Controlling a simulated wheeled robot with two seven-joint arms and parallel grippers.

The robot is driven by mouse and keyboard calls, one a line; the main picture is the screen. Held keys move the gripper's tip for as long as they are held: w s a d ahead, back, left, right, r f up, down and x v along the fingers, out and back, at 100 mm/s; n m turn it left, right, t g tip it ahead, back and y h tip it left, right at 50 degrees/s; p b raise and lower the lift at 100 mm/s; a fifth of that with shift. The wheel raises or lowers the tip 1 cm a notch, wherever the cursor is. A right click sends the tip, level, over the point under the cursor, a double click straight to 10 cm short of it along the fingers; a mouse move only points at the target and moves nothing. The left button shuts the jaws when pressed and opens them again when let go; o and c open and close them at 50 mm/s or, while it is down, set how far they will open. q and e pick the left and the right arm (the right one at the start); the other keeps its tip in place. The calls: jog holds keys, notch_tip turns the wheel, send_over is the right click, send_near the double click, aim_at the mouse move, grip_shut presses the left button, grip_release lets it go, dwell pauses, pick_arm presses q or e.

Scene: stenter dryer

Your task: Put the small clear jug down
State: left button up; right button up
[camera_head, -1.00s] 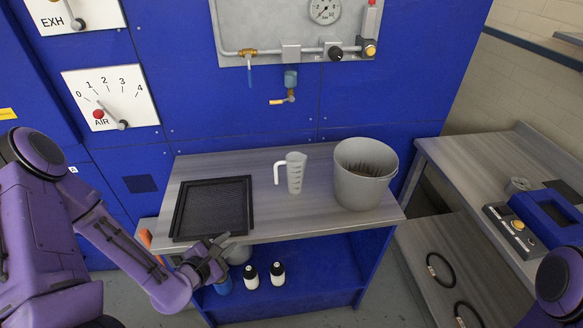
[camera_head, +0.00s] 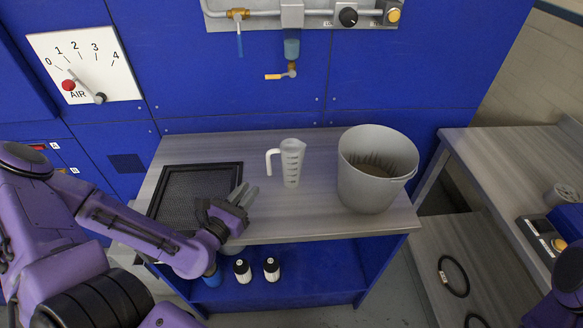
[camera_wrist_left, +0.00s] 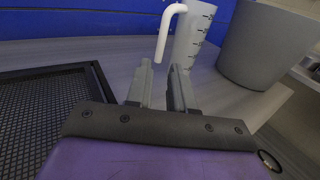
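The small clear jug (camera_head: 291,163), translucent with dark graduation marks and a white handle on its left, stands upright on the grey bench top (camera_head: 300,222). It also shows in the left wrist view (camera_wrist_left: 192,40), just beyond the fingertips. My left gripper (camera_head: 243,193) is open and empty over the front of the bench, to the left of and nearer than the jug, not touching it. In the left wrist view a gap shows between its two fingers (camera_wrist_left: 160,84). My right gripper is not in view.
A black mesh tray (camera_head: 237,173) lies on the bench left of the jug. A large grey bucket (camera_head: 365,195) stands close on its right. The blue panel with a valve (camera_head: 291,70) rises behind. Bottles (camera_head: 243,270) stand on the shelf below. A second bench (camera_head: 500,150) is at right.

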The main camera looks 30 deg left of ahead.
aim_at(268, 170)
pick_arm(q)
jog(key=w+b, duration=0.1)
jog(key=w, duration=0.1)
jog(key=w+f, duration=0.1)
jog(key=w, duration=0.2)
jog(key=shift+b, duration=0.35)
jog(key=shift+w+r, duration=0.15)
jog(key=shift+w, duration=0.2)
jog(key=w+b, duration=0.1)
jog(key=b, duration=0.1)
jog(key=w+b, duration=0.2)
jog(key=shift+d+f, duration=0.15)
jog(key=shift+f, duration=0.25)
jog(key=shift+w+r, duration=0.25)
jog(key=shift+w, duration=0.85)
jog(key=shift+r, duration=0.2)
grip_shut()
